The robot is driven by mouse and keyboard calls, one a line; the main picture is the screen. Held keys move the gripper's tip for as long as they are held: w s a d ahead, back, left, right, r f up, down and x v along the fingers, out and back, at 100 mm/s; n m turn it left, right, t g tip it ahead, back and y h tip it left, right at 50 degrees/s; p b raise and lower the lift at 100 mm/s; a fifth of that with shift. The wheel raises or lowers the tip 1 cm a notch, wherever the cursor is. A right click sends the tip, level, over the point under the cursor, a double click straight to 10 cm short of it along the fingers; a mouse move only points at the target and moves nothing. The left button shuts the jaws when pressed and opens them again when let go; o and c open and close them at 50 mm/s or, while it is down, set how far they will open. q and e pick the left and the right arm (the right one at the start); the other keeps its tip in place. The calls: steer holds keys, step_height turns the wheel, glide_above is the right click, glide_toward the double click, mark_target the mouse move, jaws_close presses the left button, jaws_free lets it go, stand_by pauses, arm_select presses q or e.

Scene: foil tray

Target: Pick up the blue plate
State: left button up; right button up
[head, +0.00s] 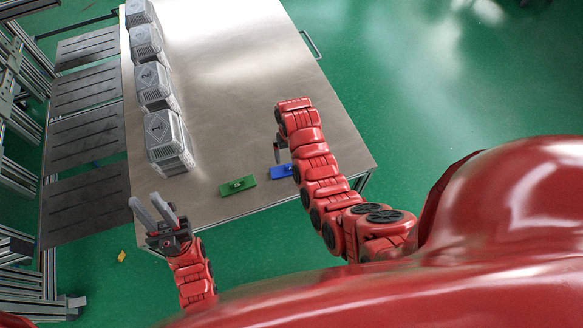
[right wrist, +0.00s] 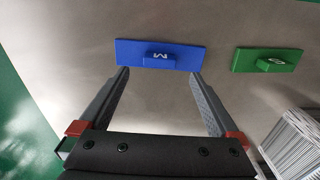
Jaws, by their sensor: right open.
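The blue plate (head: 281,171) lies flat near the front edge of the metal table, partly behind my right arm in the head view. In the right wrist view the blue plate (right wrist: 135,51) shows whole, with a small raised block bearing a white mark. My right gripper (right wrist: 160,74) is open and empty, its fingertips spread either side of that block and just short of the plate in the picture; I cannot tell the height gap. In the head view its jaws are mostly hidden by the arm. My left gripper (head: 145,199) is open and empty near the table's front left corner.
A green plate (head: 237,186) lies left of the blue one and also shows in the right wrist view (right wrist: 245,60). Several grey ribbed boxes (head: 169,140) line the table's left side. The middle and right of the table (head: 235,80) are clear.

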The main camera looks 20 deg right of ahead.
steer(key=f, duration=0.3)
steer(key=shift+s+f+p, duration=0.1)
steer(key=shift+s+p, duration=0.15)
steer(key=shift+p, duration=0.15)
steer(key=shift+w+f, duration=0.1)
steer(key=shift+f, duration=0.65)
steer(key=c, duration=1.5)
